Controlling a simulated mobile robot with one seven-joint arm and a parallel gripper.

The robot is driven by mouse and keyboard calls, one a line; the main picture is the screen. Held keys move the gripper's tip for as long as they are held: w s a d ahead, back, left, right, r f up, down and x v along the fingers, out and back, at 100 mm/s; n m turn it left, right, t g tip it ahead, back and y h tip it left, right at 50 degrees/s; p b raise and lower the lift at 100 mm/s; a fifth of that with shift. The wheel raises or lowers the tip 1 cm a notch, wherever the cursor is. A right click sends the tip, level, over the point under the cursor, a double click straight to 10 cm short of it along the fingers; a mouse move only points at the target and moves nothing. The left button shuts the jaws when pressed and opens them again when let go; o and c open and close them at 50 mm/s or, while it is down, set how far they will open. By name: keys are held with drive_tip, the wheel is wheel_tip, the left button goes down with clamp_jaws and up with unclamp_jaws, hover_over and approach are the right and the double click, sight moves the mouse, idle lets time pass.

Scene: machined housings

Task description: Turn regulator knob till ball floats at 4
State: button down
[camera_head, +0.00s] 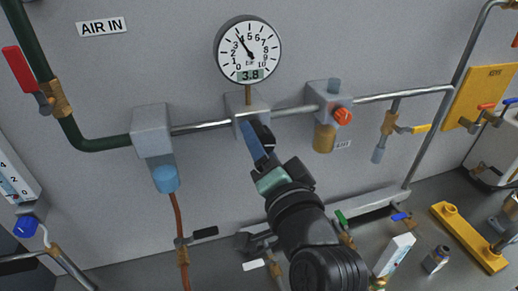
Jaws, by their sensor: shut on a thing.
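My gripper (258,138) reaches up to the grey regulator block (243,106) under the round dial gauge (248,49). It is shut on the regulator knob at the block's front; the fingers and wrist hide most of the knob. The gauge needle points up and left, near 4, and its digital window reads 3.8. A white scale panel (10,182) with numbers, cut off by the left edge, has a blue knob (27,225) below it. I cannot make out a ball's height there.
A grey block with a blue bowl (166,179) hangs left of my gripper. Right of it is a block with an orange knob (342,116) and amber bowl. A yellow-handled valve (413,128), a yellow key board (480,95) and a white scale unit (395,255) stand farther right.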

drive_tip(key=shift+n, duration=0.5)
drive_tip(key=shift+c, duration=1.1)
unclamp_jaws()
drive_tip(key=shift+b, duration=0.3)
drive_tip(key=v, duration=1.3)
